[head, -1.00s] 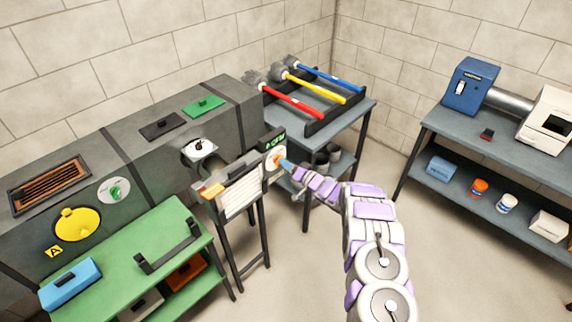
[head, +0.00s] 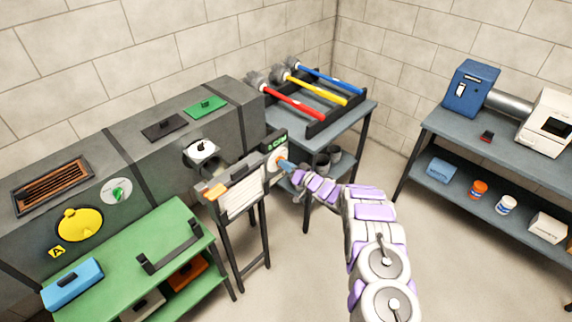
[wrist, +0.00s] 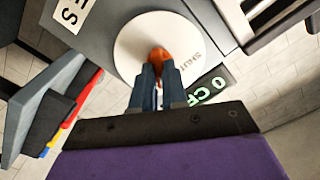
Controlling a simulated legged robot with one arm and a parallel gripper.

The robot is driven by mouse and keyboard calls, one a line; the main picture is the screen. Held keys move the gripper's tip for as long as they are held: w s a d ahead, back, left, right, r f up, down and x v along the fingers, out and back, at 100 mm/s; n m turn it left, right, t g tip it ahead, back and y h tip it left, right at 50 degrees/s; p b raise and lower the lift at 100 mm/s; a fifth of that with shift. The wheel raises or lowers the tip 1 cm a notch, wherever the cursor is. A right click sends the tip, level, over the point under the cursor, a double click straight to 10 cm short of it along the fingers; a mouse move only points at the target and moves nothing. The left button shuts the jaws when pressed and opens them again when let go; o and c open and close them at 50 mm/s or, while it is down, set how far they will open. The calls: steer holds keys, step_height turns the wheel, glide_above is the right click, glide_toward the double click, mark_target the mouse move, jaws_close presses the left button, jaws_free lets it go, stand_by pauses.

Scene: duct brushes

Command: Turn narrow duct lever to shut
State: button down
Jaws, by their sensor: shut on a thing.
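The narrow duct's lever is orange (wrist: 160,56) and sits on a round white dial (wrist: 138,42) marked SHUT at its right in the wrist view. In the head view the dial (head: 272,158) is on the end of the duct beside the slatted panel. My gripper (wrist: 157,70) is shut on the lever, with its blue fingers on either side of it; it also shows in the head view (head: 284,165). The fingers hide part of the lever, so its exact angle is hard to tell. A green readout (wrist: 208,90) beside the dial shows 0 and letters partly hidden.
A slatted panel (head: 241,192) on a black stand is left of the dial. Behind my gripper a table holds a rack with red (head: 292,103), yellow and blue brushes. A green bench (head: 130,258) is at the left. Floor is open to the right of my arm.

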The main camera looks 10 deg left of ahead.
steer(key=shift+s+f+n+p, duration=0.1)
steer(key=shift+f+n+p, duration=0.05)
steer(key=shift+n, duration=2.5)
steer(key=shift+f+n+p, duration=0.1)
steer(key=shift+n+p, duration=0.05)
steer(key=shift+n, duration=2.45)
steer(key=shift+s+f+n+p, duration=0.1)
steer(key=shift+f+n+p, duration=0.05)
steer(key=shift+n, duration=2.5)
steer(key=c, duration=1.4)
jaws_free()
steer(key=shift+w, duration=0.1)
steer(key=shift+o, duration=1.2)
steer(key=shift+r, duration=0.15)
steer(key=p+v, duration=0.2)
steer(key=v, duration=1.5)
